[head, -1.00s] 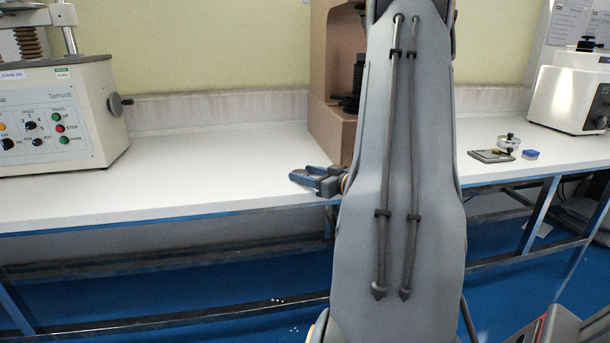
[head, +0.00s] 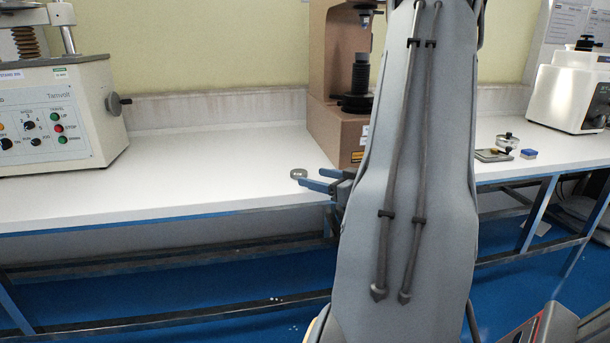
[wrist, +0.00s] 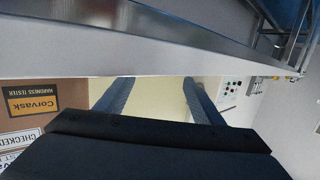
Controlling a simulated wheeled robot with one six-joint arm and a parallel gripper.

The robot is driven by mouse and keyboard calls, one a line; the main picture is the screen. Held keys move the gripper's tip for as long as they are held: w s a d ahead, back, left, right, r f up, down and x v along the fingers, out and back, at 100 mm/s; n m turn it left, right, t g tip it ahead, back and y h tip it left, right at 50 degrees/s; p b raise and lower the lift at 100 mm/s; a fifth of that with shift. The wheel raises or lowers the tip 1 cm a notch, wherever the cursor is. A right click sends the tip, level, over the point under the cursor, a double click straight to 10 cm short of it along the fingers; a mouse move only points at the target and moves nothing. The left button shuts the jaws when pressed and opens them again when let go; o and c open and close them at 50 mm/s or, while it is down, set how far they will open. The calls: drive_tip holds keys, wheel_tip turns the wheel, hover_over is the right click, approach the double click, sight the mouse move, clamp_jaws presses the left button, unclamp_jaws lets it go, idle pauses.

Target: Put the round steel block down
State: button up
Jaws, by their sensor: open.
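The round steel block (head: 298,174) is a small grey disc lying flat on the white bench (head: 215,180), left of the brown hardness tester. My gripper (head: 313,179) is just right of the block, low over the front part of the bench. Its two fingers are apart with nothing between them, and their tips point left towards the block. In the wrist view my gripper (wrist: 157,88) also shows two spread, empty fingers. I do not make out the block in that view.
The brown hardness tester (head: 325,108) stands close behind my gripper, partly hidden by my arm. A cream control-panel machine (head: 60,120) is at left. The bench left of the block is clear.

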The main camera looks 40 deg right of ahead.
drive_tip(key=s+r, duration=0.1)
drive_tip(key=s, duration=0.5)
drive_tip(key=shift+d+r, duration=0.15)
drive_tip(key=shift+d, duration=0.1)
